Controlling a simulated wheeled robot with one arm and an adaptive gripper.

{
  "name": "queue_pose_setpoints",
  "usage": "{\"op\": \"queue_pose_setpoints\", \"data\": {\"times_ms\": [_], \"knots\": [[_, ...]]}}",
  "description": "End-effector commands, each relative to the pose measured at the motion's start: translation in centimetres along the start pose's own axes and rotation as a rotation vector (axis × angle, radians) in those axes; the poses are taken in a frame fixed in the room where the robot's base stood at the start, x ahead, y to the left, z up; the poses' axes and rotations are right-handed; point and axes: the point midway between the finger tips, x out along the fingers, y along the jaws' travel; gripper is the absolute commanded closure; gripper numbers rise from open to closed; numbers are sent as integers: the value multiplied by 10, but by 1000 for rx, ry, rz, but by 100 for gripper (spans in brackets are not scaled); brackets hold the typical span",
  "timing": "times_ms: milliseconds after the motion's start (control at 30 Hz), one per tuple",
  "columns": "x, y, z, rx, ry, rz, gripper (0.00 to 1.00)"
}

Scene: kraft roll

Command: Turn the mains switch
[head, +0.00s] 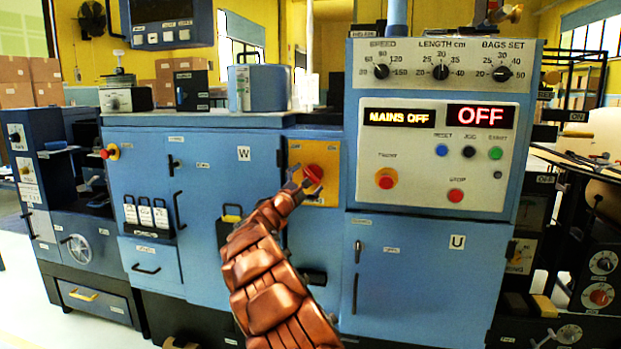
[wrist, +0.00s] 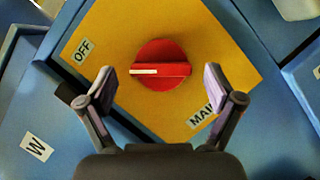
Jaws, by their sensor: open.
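The mains switch is a red round knob with a raised grip (wrist: 160,66) and a white mark at one end, on a yellow plate (wrist: 225,45). In the wrist view the plate carries an OFF label at upper left and a partly hidden label starting "MAI" at lower right. The white mark points left. My gripper (wrist: 158,92) is open, its two fingers apart on either side of the knob's lower part, with no clear contact. In the head view the red knob (head: 314,173) shows just beyond my gripper (head: 298,180). A display (head: 399,118) reads MAINS OFF.
The blue machine front surrounds the plate, with a door marked W (head: 215,205) to the left. A control panel (head: 450,165) with dials, buttons and an OFF display (head: 481,116) stands to the right. Another red knob on yellow (head: 386,180) sits on that panel.

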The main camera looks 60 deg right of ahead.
Motion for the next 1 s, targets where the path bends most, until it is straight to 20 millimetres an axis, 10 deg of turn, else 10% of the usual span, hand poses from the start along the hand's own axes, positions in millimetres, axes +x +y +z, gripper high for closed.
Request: {"op": "queue_pose_setpoints", "data": {"times_ms": [600, 1000], "knots": [[-86, 0, 0, -3, 0, 1, 8], [-98, 0, -1, 0, 1, -1, 8]]}}
